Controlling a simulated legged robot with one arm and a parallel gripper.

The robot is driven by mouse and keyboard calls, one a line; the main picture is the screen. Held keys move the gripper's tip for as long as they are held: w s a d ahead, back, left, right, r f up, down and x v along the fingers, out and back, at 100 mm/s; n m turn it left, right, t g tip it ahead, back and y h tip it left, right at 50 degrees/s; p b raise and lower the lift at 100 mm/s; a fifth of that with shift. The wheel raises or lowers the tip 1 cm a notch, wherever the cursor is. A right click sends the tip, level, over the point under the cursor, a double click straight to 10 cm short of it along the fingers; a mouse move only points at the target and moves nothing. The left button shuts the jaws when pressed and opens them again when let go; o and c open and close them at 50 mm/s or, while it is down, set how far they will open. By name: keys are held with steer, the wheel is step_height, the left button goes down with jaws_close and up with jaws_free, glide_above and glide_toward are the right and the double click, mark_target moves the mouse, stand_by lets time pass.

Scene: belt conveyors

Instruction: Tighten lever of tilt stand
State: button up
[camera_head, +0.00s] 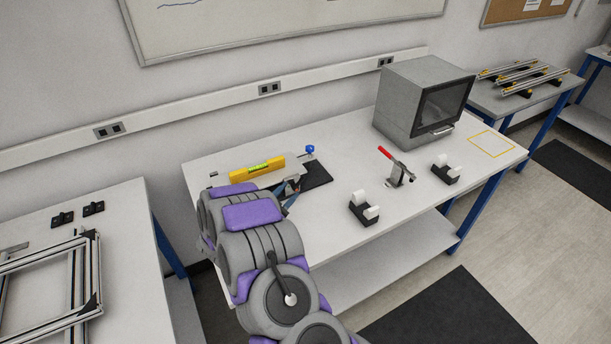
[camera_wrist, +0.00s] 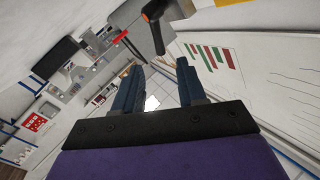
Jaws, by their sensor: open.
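The tilt stand stands on the white table, largely hidden behind my arm in the head view; a yellow spirit level (camera_head: 257,168) is at its top. In the wrist view, a grey plate (camera_wrist: 178,9) of what looks like the stand carries a black lever (camera_wrist: 157,35) with an orange part near its top. My gripper (camera_wrist: 160,66) is open, its two blue fingers apart with nothing between them. The lever is beyond the fingertips, toward the top of the wrist view, and appears apart from them.
A black plate (camera_head: 317,176) with a blue-knobbed post (camera_head: 310,150) is beside the stand. A red-handled clamp (camera_head: 396,168) and two black holders with white rollers (camera_head: 364,208) (camera_head: 445,170) stand to the right. A grey oven-like box (camera_head: 421,98) is behind them. The front right tabletop is clear.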

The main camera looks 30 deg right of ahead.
mark_target(301, 179)
steer(key=b+x, duration=0.1)
steer(key=x, duration=1)
steer(key=shift+s, duration=0.1)
jaws_close()
